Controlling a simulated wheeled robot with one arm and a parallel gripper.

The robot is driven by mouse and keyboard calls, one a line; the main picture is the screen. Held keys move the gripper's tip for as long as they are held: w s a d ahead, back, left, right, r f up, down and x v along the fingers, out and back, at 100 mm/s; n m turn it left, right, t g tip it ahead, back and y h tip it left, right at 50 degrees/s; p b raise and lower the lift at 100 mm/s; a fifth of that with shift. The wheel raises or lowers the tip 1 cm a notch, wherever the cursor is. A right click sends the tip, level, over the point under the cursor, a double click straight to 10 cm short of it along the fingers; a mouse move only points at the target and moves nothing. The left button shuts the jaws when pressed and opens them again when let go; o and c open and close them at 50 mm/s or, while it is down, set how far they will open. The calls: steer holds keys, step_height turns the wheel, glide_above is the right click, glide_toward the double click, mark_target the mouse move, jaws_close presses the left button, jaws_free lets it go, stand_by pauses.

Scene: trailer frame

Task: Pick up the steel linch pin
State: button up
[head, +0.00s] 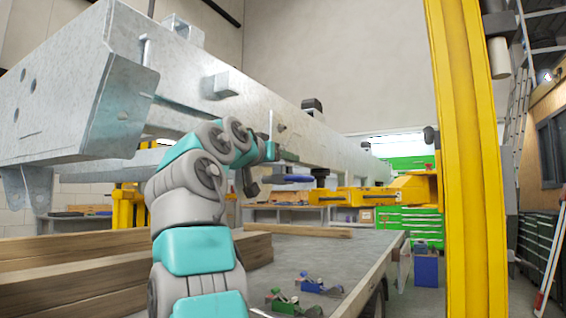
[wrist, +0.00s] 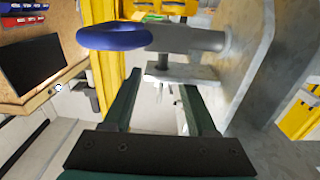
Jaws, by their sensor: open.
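My gripper (wrist: 160,82) is open, its two dark green fingers pointing toward a small grey bracket plate (wrist: 200,76) on the frame.
The galvanised trailer frame (head: 225,92) runs beside my arm. Below are a grey bench (head: 310,262), wooden beams (head: 75,265) and small hand planes (head: 318,286). A yellow post (head: 465,150) stands at the right. In the wrist view, a frame wall (wrist: 255,60) is close on the right.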

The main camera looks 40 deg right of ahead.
steer(key=shift+w+d, duration=0.2)
steer(key=shift+d, duration=0.25)
jaws_close()
stand_by(0.3)
